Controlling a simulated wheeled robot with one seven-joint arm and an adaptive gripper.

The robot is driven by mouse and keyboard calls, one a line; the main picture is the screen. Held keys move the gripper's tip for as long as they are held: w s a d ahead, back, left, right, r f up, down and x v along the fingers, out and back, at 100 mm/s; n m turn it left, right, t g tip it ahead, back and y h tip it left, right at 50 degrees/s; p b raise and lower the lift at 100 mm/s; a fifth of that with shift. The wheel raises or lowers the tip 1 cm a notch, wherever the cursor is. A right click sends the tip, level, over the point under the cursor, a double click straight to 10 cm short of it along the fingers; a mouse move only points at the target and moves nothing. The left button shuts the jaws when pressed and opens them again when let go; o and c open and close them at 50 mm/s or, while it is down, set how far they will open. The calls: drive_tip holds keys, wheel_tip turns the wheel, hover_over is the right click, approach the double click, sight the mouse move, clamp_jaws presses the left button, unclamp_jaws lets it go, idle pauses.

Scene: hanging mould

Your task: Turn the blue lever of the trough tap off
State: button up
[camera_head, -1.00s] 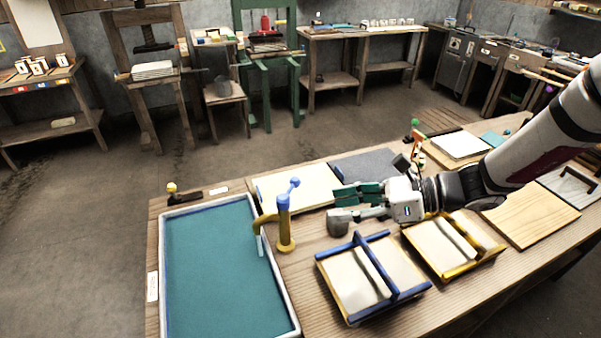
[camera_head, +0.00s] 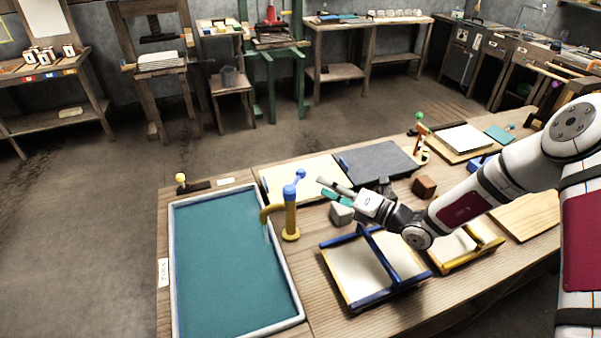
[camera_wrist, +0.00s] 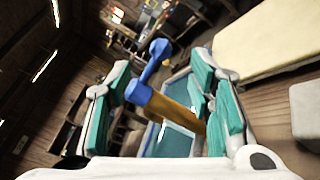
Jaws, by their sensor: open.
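The trough tap (camera_head: 290,218) has a yellow base and spout, a blue upper post and a blue lever (camera_head: 294,188) on top. It stands at the right rim of the trough (camera_head: 297,305), and a pale stream seems to hang from its spout. My gripper (camera_head: 328,188) is right of the tap, apart from it, fingers pointing left toward the lever. In the wrist view the blue lever (camera_wrist: 150,68) appears ahead between the two open teal-padded fingers, tilted up to the right, with the yellow spout (camera_wrist: 178,111) below. The gripper holds nothing.
A blue-framed mould (camera_head: 345,297) and a yellow-framed mould (camera_head: 470,262) lie in front of my arm. A cream board (camera_head: 290,176) and grey felt (camera_head: 378,160) lie behind. A brown block (camera_head: 424,187) and a grey block (camera_head: 341,214) stand near my gripper.

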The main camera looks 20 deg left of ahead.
sight(301, 172)
drive_tip(key=x, duration=0.9)
clamp_jaws()
